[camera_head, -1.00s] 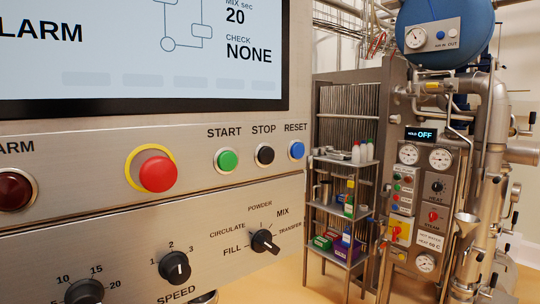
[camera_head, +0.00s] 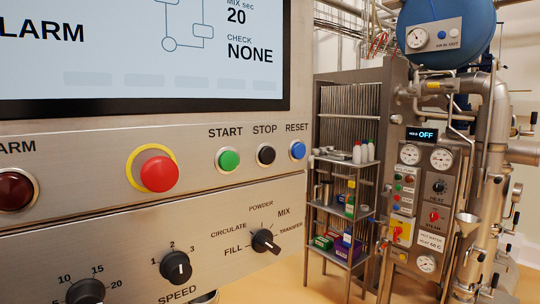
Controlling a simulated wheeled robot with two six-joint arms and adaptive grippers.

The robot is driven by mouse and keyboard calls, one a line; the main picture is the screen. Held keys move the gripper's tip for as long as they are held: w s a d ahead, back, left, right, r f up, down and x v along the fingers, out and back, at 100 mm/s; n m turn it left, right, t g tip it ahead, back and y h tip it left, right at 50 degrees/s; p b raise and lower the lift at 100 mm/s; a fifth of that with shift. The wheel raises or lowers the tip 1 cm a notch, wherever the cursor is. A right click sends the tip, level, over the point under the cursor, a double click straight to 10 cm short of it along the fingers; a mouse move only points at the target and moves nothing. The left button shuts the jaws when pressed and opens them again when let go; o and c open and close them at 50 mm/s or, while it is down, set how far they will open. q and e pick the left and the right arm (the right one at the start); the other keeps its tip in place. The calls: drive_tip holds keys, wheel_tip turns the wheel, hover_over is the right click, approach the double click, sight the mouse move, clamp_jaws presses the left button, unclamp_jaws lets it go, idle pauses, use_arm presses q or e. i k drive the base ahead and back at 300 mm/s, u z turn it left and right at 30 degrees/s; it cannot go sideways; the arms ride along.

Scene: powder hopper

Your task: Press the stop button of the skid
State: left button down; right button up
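The stop button (camera_head: 266,155) is a round black button with a metal rim, under the label STOP on the brushed steel control panel (camera_head: 90,150). The green START button (camera_head: 229,160) is to its left and the blue RESET button (camera_head: 297,150) to its right. Neither my left nor my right gripper shows in the head view, so nothing covers the buttons.
A large red emergency button (camera_head: 159,173) with a yellow ring sticks out left of START. Below are the mode selector knob (camera_head: 264,241) and the speed knob (camera_head: 176,267). A shelf rack (camera_head: 345,210) and a piped tank unit (camera_head: 440,150) stand at right.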

sight(267, 154)
drive_tip(key=u, duration=1.15)
drive_tip(key=k, duration=1.4)
drive_tip(key=z, duration=1.7)
drive_tip(key=i, duration=0.5)
drive_tip(key=z, duration=0.05)
